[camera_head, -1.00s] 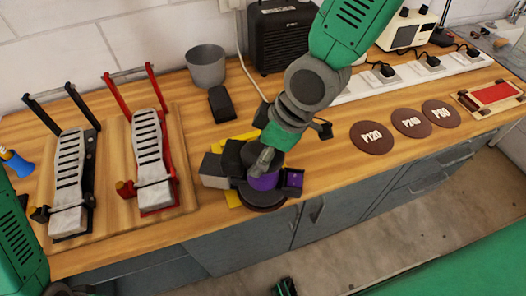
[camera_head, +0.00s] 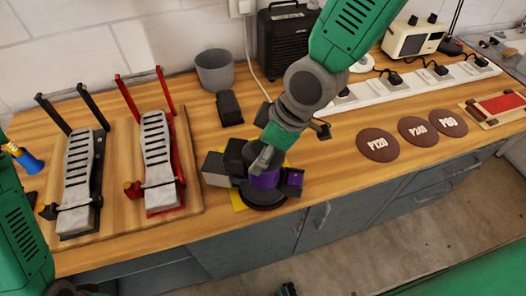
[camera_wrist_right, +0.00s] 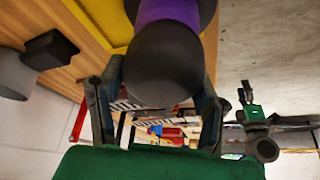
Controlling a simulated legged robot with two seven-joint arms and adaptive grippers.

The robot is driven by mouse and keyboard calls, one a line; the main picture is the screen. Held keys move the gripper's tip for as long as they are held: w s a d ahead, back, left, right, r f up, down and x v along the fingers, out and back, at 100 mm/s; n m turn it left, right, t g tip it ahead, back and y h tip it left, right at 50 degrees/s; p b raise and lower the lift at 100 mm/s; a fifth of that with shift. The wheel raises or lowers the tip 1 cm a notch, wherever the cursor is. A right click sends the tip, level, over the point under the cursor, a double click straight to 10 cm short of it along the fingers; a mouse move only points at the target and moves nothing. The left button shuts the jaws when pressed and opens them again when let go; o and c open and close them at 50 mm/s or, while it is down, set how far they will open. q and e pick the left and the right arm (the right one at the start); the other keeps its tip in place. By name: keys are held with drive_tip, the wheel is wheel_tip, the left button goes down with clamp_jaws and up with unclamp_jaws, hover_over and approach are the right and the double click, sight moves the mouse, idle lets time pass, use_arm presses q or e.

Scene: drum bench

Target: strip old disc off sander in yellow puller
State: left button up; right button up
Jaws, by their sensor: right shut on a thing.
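The sander (camera_head: 264,180) has a purple band and a dark body, with a dark round pad low at its front. It stands at the bench's front edge over the yellow puller (camera_head: 238,200), which is mostly hidden. My right gripper (camera_head: 262,160) is shut on the sander's top. In the right wrist view, the sander's dark rounded end (camera_wrist_right: 165,65) sits between the two fingers, with a yellow edge (camera_wrist_right: 95,22) beside it. The old disc cannot be told apart from the pad.
Discs marked P120 (camera_head: 378,145), P240 (camera_head: 418,131) and P80 (camera_head: 448,123) lie to the right. Black (camera_head: 80,170) and red (camera_head: 158,160) pedals stand on a board at left. A grey cup (camera_head: 214,70), a dark block (camera_head: 230,107) and a power strip (camera_head: 410,88) are behind.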

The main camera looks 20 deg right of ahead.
drive_tip(key=shift+w+f, duration=0.2)
drive_tip(key=shift+w, duration=0.95)
drive_tip(key=shift+w+a+p, duration=0.1)
drive_tip(key=shift+w+p, duration=0.25)
drive_tip(key=shift+w, duration=0.2)
drive_tip(key=shift+w+f, duration=0.1)
drive_tip(key=shift+w, duration=0.35)
